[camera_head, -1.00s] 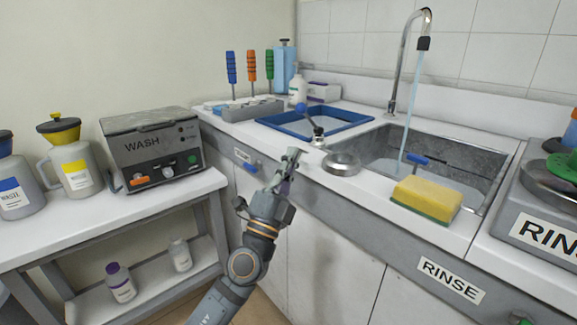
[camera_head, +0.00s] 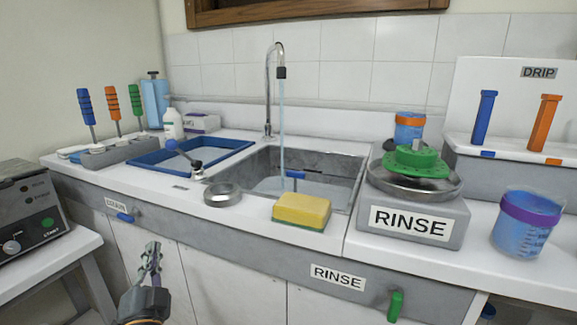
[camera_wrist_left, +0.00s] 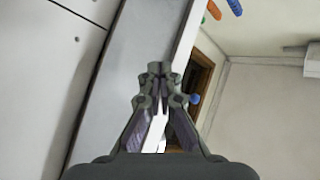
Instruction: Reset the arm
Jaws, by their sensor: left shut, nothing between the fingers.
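My left gripper (camera_head: 151,255) is at the lower left of the head view, in front of the counter's cabinet doors and below the counter edge. Its fingers point up, are shut and hold nothing. In the left wrist view the same gripper (camera_wrist_left: 159,70) shows with its fingertips together and empty, the grey counter front behind it. My right gripper is in neither view.
A sink (camera_head: 330,176) with running water is in the counter. A yellow sponge (camera_head: 301,211), a round metal dish (camera_head: 222,195) and a blue tray (camera_head: 228,143) are around it. A RINSE device (camera_head: 415,205) stands right.

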